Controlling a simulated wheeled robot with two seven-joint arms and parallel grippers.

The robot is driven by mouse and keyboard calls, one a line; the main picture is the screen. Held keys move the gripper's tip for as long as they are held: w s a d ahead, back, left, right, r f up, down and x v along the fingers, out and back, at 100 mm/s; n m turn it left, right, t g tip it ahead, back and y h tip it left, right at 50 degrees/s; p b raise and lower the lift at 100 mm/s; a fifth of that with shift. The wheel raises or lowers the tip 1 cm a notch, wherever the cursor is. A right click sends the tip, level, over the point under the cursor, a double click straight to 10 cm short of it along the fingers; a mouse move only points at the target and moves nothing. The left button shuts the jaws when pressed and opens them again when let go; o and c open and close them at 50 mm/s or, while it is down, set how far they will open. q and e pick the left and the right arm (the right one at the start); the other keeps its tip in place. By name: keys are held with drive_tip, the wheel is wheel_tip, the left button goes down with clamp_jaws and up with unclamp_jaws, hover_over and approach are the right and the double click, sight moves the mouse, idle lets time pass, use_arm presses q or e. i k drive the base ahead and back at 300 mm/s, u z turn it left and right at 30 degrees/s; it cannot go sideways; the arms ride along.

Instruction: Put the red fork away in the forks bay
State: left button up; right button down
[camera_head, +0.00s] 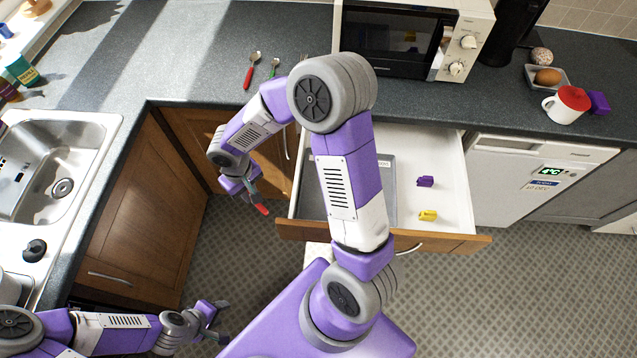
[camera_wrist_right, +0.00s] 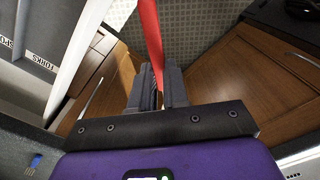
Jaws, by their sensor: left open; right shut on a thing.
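My right gripper (camera_head: 250,188) is shut on the red fork (camera_head: 262,209), of which only the red part shows. It hangs in front of the corner cabinets, left of the open drawer (camera_head: 450,200). In the right wrist view the red fork (camera_wrist_right: 150,35) stands up between the fingers (camera_wrist_right: 157,88). The upside-down FORKS label (camera_wrist_right: 42,62) of the forks bay shows at the left of that view. The grey cutlery tray (camera_head: 385,203) in the drawer is largely hidden by my right arm. My left gripper (camera_head: 212,318) is open and empty, low at the left.
A purple thing (camera_head: 425,181) and a yellow thing (camera_head: 428,215) lie in the drawer, right of the tray. A microwave (camera_head: 400,40) stands behind. The sink (camera_head: 100,130) is at left.

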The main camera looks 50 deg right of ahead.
sight(312, 186)
drive_tip(key=k, duration=0.8)
drive_tip(key=u, duration=0.5)
drive_tip(key=i, duration=1.4)
drive_tip(key=z, duration=1.75)
